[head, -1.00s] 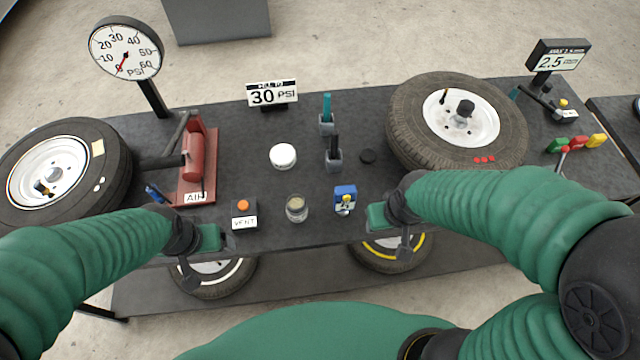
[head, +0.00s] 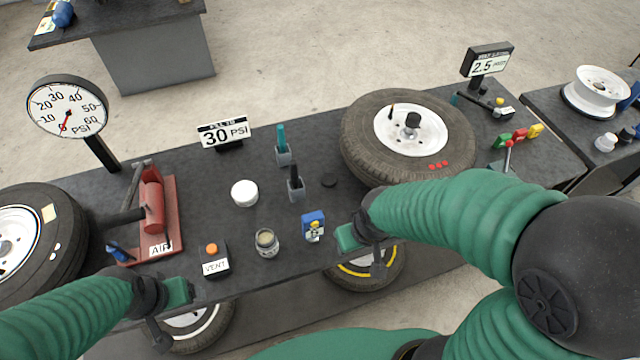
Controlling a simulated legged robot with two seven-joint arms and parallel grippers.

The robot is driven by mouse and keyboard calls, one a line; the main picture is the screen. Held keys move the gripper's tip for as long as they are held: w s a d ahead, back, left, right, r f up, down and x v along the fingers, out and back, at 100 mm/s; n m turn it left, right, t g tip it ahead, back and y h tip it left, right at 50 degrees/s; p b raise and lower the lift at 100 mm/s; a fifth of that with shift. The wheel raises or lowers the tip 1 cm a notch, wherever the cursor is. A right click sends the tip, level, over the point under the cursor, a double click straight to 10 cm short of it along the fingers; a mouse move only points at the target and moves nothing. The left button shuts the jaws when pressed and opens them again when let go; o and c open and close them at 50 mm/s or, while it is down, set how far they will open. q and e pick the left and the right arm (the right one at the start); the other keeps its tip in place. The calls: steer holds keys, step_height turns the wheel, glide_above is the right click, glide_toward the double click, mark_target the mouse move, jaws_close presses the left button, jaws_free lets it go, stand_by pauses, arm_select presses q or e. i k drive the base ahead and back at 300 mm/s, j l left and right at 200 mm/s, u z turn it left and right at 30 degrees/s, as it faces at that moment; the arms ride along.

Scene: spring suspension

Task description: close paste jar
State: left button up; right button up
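An open glass jar with beige paste (head: 266,243) stands upright near the table's front edge in the head view. A round white lid-like piece (head: 244,193) lies flat on the table behind it, apart from the jar. My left gripper (head: 172,302) is at the front edge, left of and nearer to me than the jar, touching neither piece. My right gripper (head: 358,245) is at the front edge, right of the jar and beside a blue box. Neither gripper visibly holds anything; their finger gaps are unclear from this angle.
An orange-button VENT box (head: 214,261) is left of the jar, a blue box (head: 313,227) right. Brush holders (head: 295,188) and a small black disc (head: 328,181) stand farther back. A tire (head: 408,135) fills the back right; a red pump (head: 152,205) is left. Table between pump and lid is clear.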

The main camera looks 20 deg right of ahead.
mark_target(267, 245)
steer(key=l+u, duration=0.25)
steer(key=l, duration=0.4)
steer(key=i+l+u, duration=0.1)
steer(key=l+u, duration=0.2)
steer(key=l, duration=0.35)
